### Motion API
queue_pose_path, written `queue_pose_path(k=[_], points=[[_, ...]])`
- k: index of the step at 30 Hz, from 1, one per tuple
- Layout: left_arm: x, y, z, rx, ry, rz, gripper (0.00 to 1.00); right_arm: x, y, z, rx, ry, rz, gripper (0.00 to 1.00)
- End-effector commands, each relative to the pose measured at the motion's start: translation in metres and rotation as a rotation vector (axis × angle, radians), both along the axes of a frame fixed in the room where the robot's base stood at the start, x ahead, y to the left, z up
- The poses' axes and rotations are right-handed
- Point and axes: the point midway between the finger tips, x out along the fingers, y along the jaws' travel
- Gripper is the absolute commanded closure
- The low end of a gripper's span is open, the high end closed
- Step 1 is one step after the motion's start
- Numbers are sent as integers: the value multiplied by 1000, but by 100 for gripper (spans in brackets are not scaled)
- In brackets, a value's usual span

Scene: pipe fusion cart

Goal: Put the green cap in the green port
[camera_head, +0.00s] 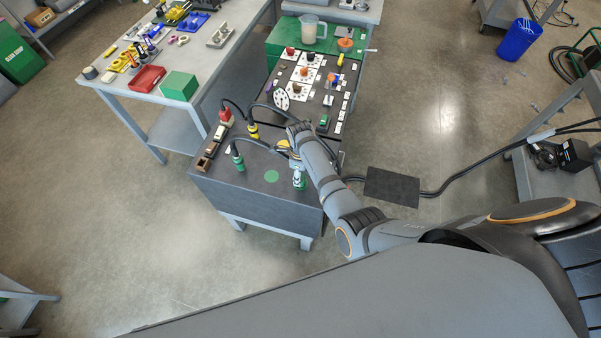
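My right arm comes in from the right and reaches over the dark cart top (215,185). Its small gripper (294,160) is near the cart's right front part, pointing down. A white and green piece (299,181) shows directly below it; I cannot tell whether the fingers hold it or whether it is the green cap. A flat green disc (271,176) lies on the cart top left of it. A green cable connector (238,161) stands at the cart's left. I cannot single out the green port for certain. My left gripper is not in view.
Red (225,117) and yellow (253,132) cable connectors stand behind, their black cables arching over the cart. A panel of knobs and labels (310,78) lies beyond. A grey table (120,82) with parts stands at left. The cart's front left is clear.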

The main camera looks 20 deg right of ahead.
Motion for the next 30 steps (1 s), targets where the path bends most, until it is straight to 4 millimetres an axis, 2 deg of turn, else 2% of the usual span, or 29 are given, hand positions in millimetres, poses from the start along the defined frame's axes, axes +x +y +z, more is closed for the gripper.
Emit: queue_pose_path(k=[1, 4, 5, 6, 12, 17, 30], points=[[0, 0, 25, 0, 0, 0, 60, 0, 0, 24, -1, -1, 0, 47], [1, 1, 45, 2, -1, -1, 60, 0, 0, 44, 0, 0, 0, 47], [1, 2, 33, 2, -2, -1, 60, 1, 0, 42, 1, -3, 0, 47], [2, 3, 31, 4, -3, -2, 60, 1, 0, 50, 0, -5, 0, 47], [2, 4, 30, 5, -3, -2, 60, 1, 0, 81, 0, -1, 0, 47], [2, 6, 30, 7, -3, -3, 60, 0, 0, 88, 0, 0, 0, 47], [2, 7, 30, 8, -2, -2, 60, 0, 0, 88, 0, 0, 0, 47]])
